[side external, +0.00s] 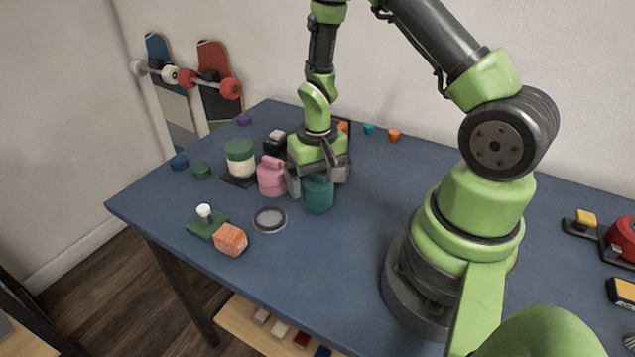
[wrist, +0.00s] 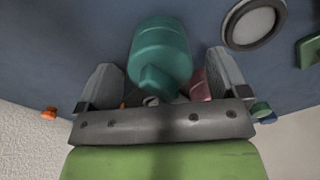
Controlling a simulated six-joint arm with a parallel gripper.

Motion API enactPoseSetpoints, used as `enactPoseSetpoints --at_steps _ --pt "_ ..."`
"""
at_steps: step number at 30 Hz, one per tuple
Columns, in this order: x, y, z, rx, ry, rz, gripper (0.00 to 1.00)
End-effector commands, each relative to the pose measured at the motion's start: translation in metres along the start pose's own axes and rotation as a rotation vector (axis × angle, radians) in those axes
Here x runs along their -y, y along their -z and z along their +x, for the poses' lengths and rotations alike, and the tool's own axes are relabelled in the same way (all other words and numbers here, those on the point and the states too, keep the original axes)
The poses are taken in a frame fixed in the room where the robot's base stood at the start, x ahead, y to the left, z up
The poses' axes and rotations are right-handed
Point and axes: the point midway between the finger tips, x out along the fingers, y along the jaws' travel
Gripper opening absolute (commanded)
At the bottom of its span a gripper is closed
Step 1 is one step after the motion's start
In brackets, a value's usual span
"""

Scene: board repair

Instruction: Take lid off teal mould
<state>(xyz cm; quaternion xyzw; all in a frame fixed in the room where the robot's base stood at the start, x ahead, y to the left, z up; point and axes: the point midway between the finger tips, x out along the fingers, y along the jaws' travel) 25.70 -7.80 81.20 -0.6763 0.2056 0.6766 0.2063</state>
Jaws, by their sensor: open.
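The teal mould (side external: 318,197) stands upright on the blue table, beside the pink mould (side external: 271,180). My gripper (side external: 317,178) is directly above it, pointing down, and hides its top in the side view. In the wrist view, the teal mould (wrist: 160,45) lies between the two spread fingers of my gripper (wrist: 163,78). Its smaller teal top part (wrist: 158,82), which looks like the lid, faces the camera. Gaps show on both sides, so my gripper is open and holds nothing.
A green-lidded jar (side external: 240,160) stands left. The table front right of the dish is clear.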

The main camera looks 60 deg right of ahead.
Motion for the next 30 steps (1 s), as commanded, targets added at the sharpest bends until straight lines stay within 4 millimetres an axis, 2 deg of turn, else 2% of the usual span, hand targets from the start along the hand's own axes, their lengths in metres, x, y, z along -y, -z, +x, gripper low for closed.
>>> enactPoseSetpoints --at_steps 3,10,17,26,30 --pt "0.0001 -0.0001 0.0079 0.0 0.0 0.0 0.93" --pt "0.0002 0.0001 0.0084 -0.001 0.001 0.0 0.93" --pt "0.0002 0.0 0.0082 -0.001 0.001 0.0 0.4" --pt "0.0002 0.0001 0.0072 -0.001 0.001 0.0 0.39" --pt "0.0004 0.0005 0.0002 -0.003 0.001 -0.001 0.39"
